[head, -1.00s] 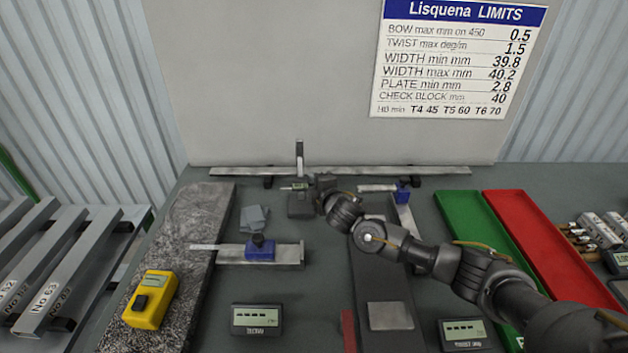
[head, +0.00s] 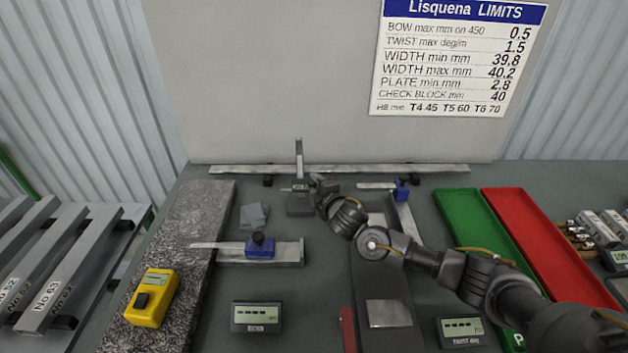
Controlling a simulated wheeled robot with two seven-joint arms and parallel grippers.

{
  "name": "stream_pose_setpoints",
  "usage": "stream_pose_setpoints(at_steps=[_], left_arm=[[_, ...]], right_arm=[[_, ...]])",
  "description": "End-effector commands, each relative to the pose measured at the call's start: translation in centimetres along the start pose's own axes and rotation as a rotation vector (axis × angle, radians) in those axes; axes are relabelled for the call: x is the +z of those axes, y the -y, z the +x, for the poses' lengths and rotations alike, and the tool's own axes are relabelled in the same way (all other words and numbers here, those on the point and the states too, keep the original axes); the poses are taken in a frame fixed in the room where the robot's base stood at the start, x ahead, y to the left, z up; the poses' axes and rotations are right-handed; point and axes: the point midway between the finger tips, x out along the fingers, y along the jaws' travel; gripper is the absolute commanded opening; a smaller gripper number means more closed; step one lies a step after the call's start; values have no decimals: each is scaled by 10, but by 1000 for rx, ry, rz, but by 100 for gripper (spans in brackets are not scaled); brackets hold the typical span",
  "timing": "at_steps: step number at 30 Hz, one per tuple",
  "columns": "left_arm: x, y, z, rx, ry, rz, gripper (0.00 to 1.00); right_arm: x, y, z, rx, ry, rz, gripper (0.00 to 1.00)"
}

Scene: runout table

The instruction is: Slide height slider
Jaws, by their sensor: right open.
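A height gauge stands near the back of the table, with an upright steel post (head: 299,152) and a dark block base (head: 300,206). Its slider (head: 299,188), with a small display, sits low on the post, just above the base. My right gripper (head: 315,184) is close beside the slider at its right, open. Whether its fingers touch the slider is too small to tell. My right arm reaches in from the lower right. My left gripper is not in view.
A steel straightedge (head: 225,169) lies along the back. A yellow meter (head: 152,298) rests on a granite slab (head: 198,225). Green (head: 470,225) and red (head: 535,235) trays lie at the right.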

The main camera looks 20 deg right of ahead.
Motion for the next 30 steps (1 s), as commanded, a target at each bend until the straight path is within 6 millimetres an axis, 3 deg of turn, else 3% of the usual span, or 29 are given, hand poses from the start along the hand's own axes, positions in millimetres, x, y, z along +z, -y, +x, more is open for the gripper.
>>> stream_pose_setpoints(at_steps=[1,3,12,25,30], left_arm=[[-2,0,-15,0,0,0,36],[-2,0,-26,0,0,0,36],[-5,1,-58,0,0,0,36],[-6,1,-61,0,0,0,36],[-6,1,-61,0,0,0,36]], right_arm=[[0,-6,-12,-4,-1,0,41],[0,-7,-27,-4,-1,1,41],[0,-4,-77,-3,0,0,41],[1,0,-87,0,1,-1,41],[-1,0,-86,-1,-1,-1,19]])
